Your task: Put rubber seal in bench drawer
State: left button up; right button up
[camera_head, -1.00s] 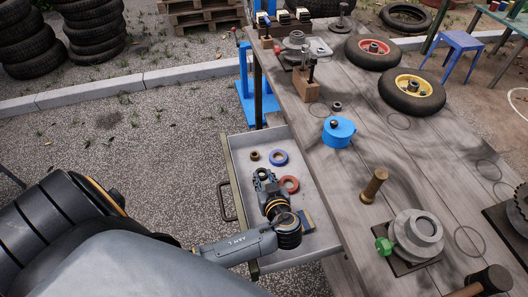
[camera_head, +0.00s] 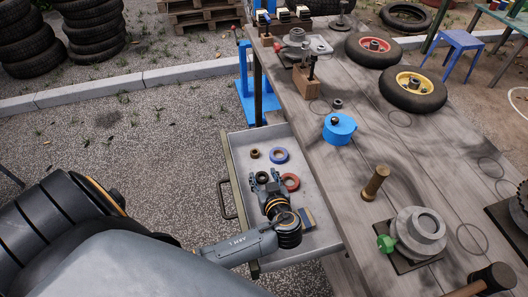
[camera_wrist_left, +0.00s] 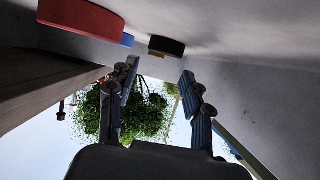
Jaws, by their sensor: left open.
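The rubber seal, a small black ring (camera_head: 262,177), lies in the open bench drawer (camera_head: 239,154). In the left wrist view the black seal (camera_wrist_left: 167,45) rests on the drawer floor, which fills the top of that picture. My left gripper (camera_head: 266,179) is inside the drawer, open, with its fingers apart around or just short of the seal. In the wrist view the open fingers (camera_wrist_left: 158,72) hold nothing. My right gripper is in neither view.
The bench top (camera_head: 350,180) bears a blue round part (camera_head: 339,129), a wooden peg (camera_head: 375,183) and two wheels.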

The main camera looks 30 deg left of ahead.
pick_arm(q)
jog(key=shift+s+r+p, duration=0.1)
jog(key=shift+s+p, duration=0.05)
jog(key=shift+p, duration=0.15)
jog(key=shift+r+p, duration=0.5)
jog(key=shift+p, duration=0.05)
jog(key=shift+s+d+f+b, duration=0.1)
jog(key=shift+s+d+b, duration=0.4)
jog(key=shift+d, duration=0.2)
jog(key=v, duration=0.4)
jog(key=shift+d+r, duration=0.15)
jog(key=shift+r, duration=0.15)
jog(key=shift+s+d+r, duration=0.3)
jog(key=shift+s+d, duration=0.05)
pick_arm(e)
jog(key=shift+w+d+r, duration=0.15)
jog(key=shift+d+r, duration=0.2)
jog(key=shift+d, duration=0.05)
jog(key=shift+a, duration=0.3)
